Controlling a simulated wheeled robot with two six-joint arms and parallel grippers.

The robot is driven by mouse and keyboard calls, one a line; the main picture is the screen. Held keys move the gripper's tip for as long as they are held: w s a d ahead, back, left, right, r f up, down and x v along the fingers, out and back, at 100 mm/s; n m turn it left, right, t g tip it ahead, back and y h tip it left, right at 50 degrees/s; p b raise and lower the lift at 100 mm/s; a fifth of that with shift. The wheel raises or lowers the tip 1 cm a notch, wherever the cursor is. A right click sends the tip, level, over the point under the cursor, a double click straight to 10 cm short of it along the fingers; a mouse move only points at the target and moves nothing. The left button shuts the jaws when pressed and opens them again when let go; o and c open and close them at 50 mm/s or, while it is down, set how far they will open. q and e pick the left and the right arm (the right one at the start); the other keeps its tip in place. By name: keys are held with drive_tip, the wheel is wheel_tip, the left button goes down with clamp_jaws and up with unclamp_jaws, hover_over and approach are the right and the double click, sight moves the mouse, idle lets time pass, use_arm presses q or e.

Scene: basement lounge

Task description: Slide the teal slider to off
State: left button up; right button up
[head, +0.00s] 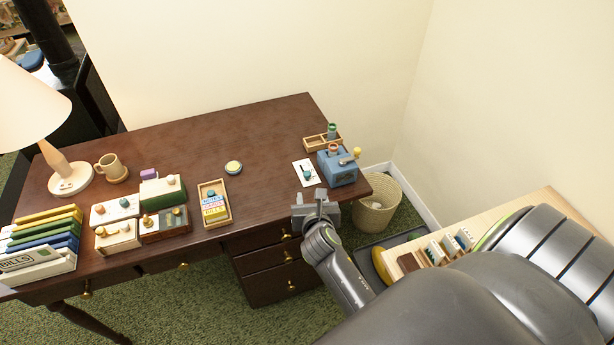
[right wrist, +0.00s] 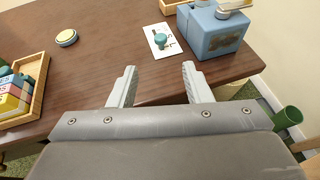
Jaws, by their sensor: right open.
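A small white plate (head: 299,168) lies flat near the right end of the dark desk, with a round teal knob (head: 307,174) on it, apparently the teal slider. In the right wrist view the teal knob (right wrist: 160,40) sits on the white plate (right wrist: 152,29), with dark marks to its right too small to read. My right gripper (head: 317,196) is at the desk's front edge, just short of the plate. Its two fingers (right wrist: 159,66) are apart with nothing between them, pointing toward the knob. My left gripper is not in view.
A blue box (head: 340,170) with a side handle stands close right of the plate, before a wooden tray (head: 312,144). A wooden tray with coloured blocks (head: 213,208) lies to the left. A wicker basket (head: 377,205) stands off the desk's right end. Desk between is clear.

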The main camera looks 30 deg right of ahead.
sight(307, 173)
drive_tip(key=b+x, duration=0.2)
drive_tip(key=x, duration=1.1)
drive_tip(key=shift+w+d+f, duration=0.15)
drive_tip(key=shift+w, duration=0.05)
clamp_jaws()
